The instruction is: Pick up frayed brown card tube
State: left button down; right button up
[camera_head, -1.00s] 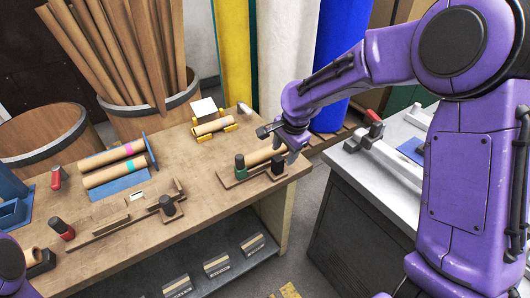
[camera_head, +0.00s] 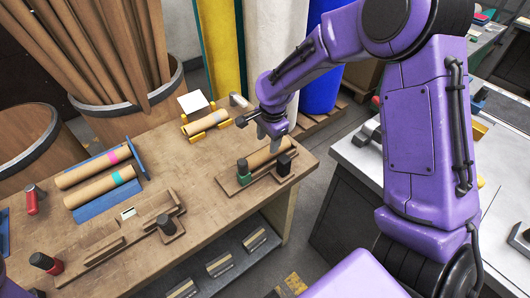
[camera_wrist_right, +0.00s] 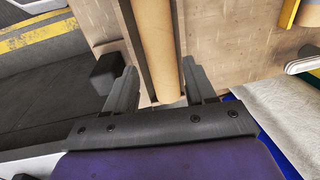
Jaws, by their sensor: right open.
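A plain brown card tube (camera_head: 258,158) lies in a wooden holder (camera_head: 232,187) near the right end of the bench; I cannot make out fraying on it. My right gripper (camera_head: 270,138) points down over this tube. In the right wrist view the tube (camera_wrist_right: 154,38) runs lengthwise between the two spread fingers of my right gripper (camera_wrist_right: 160,80). The fingers are open, one on each side, and do not appear to grip it. My left gripper is not in view.
Two banded tubes lie on a blue rack (camera_head: 108,204), and another tube (camera_head: 203,122) rests on yellow supports. A grey bench (camera_head: 355,160) stands right, beyond a floor gap.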

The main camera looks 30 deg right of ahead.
aim_at(267, 151)
jog(key=f, duration=0.5)
jog(key=shift+w+d+f+p, duration=0.1)
jog(key=shift+w+p, duration=0.2)
jog(key=shift+p, duration=0.1)
jog(key=shift+s, duration=0.15)
grip_shut()
notch_tip(267, 151, up, 10)
jog(key=shift+w+b, duration=0.25)
jog(key=shift+b, duration=0.15)
